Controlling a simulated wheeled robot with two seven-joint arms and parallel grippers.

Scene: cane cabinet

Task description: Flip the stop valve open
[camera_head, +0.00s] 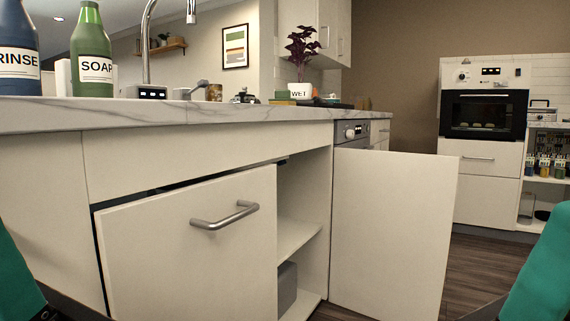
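No stop valve can be made out in the head view. The white cabinet under the counter has its left door (190,265) ajar, with a grey bar handle (225,215). Its right door (395,230) stands wide open. Between the doors, part of the inside shows, with a shelf (295,236) and a grey box-like thing (287,288) low down. The left door hides the rest of the inside. Teal parts of my arms show at the lower left and lower right edges. Neither of my grippers is in view.
A marble countertop (200,112) runs above the cabinet. It carries a rinse bottle (18,40), a soap bottle (91,45) and a tall faucet (147,45). An oven unit (485,118) stands at the right. Wooden floor (475,270) is clear beyond the right door.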

